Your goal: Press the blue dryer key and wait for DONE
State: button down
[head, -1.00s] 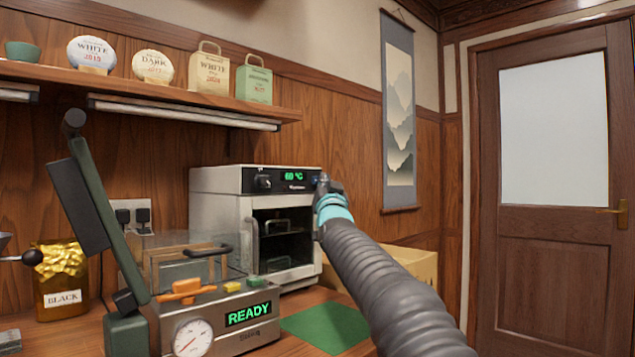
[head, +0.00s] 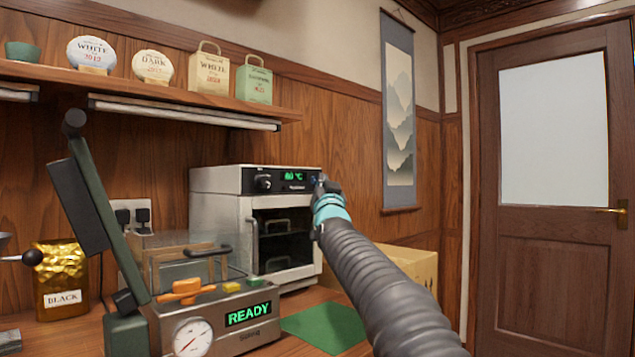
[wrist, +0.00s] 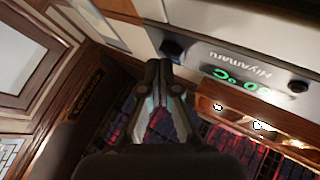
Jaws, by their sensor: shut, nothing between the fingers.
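The dryer (head: 222,190) is a pale steel box on the counter with a black control panel. Its green display (head: 293,177) shows a temperature, about 60 °C, and also shows upside down in the wrist view (wrist: 238,82). The blue key (head: 314,181) is a small blue spot at the panel's right end, partly hidden by my gripper. In the wrist view it looks like a dark round button (wrist: 172,48). My gripper (wrist: 158,68) is shut and empty, its tips right by the key. I cannot tell whether they touch it.
A press with a READY display (head: 248,314) and a raised green lever (head: 95,195) stands front left of the dryer. A green mat (head: 325,328) lies before the dryer. A cardboard box (head: 415,265) is behind my arm.

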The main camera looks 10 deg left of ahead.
jog(key=shift+a, duration=0.1)
jog(key=shift+f, duration=0.1)
dwell(0.5)
jog(key=shift+s+d+b, duration=0.5)
jog(key=shift+d+b, duration=0.15)
jog(key=shift+b, duration=0.25)
jog(key=shift+s+d+b, duration=0.8)
jog(key=shift+d+b, duration=0.2)
jog(key=shift+b, duration=0.25)
jog(key=shift+s+d+b, duration=0.75)
jog(key=shift+d+b, duration=0.25)
jog(key=shift+b, duration=0.2)
